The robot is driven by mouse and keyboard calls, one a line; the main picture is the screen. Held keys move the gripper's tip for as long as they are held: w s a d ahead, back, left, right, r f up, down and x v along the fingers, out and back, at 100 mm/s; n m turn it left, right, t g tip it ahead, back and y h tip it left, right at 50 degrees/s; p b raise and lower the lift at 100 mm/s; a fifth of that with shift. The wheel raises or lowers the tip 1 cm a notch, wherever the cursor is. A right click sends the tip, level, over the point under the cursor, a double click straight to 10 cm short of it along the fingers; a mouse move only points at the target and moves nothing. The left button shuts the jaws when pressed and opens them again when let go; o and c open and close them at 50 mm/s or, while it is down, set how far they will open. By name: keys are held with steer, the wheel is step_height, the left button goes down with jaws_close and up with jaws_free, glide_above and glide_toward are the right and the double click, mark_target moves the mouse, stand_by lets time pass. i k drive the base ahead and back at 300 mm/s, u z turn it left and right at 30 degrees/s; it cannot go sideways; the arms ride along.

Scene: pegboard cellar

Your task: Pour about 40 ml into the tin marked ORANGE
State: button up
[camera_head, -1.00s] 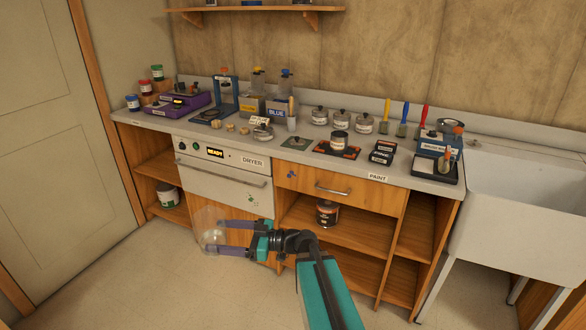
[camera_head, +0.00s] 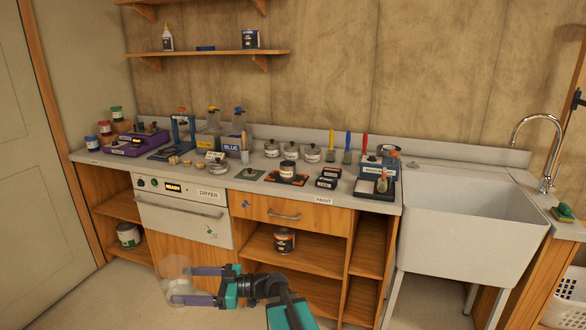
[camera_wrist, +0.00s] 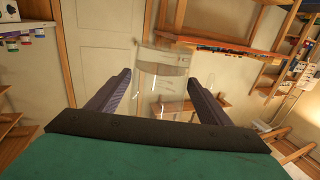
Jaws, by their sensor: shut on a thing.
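My gripper (camera_head: 196,285) is shut on a clear glass vessel (camera_head: 174,278), held low in front of the cupboards, below counter height. In the wrist view the vessel (camera_wrist: 160,88) stands between the two fingers; I cannot tell how much liquid is in it. A tin (camera_head: 289,170) stands on a black and orange mat (camera_head: 275,178) on the counter. Several lidded tins (camera_head: 291,151) stand behind it near the wall. Another dark tin with an orange-toned label (camera_head: 284,240) is on the shelf under the drawer. The labels are too small to read, so I cannot tell which says ORANGE.
The counter holds a purple device (camera_head: 136,143), yellow and blue dispensers (camera_head: 231,146), brushes (camera_head: 347,148) and a blue device (camera_head: 378,168). The dryer (camera_head: 182,212) is below left. A white sink (camera_head: 470,222) stands at right. Floor in front is open.

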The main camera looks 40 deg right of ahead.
mark_target(288, 171)
steer(key=k, duration=0.9)
steer(key=u, duration=0.45)
steer(key=i, duration=2.05)
steer(key=z, duration=0.1)
